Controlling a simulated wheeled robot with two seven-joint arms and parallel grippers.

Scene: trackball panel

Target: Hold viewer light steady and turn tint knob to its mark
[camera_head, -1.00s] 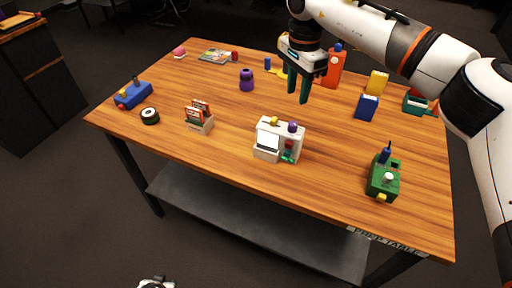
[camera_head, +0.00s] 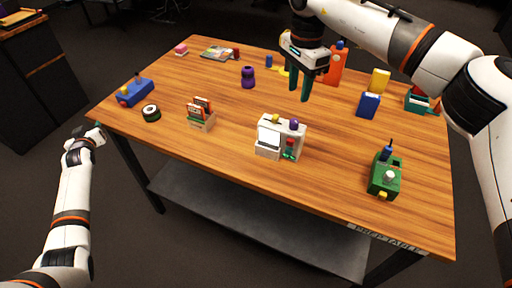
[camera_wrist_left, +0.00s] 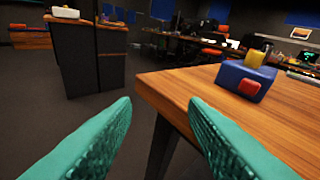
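A white panel device (camera_head: 295,142) with a pale screen stands near the table's front middle. It has a yellow knob (camera_head: 276,118) and a purple knob (camera_head: 294,124) on top, and small red and green parts on its front. I cannot tell which part is the tint knob, and no mark is readable. My left gripper (camera_head: 92,132) is off the table's left edge, far from the device; its teal fingers (camera_wrist_left: 160,108) are apart and empty in the left wrist view. My right gripper (camera_head: 300,88) hangs above the table behind the device, its fingers apart with nothing between them.
A green box (camera_head: 384,180) with a blue stick stands to the right of the device. A card holder (camera_head: 203,122) and a black-green roll (camera_head: 151,113) are to its left. A blue box (camera_head: 135,92) sits near the left edge, also in the left wrist view (camera_wrist_left: 245,82).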

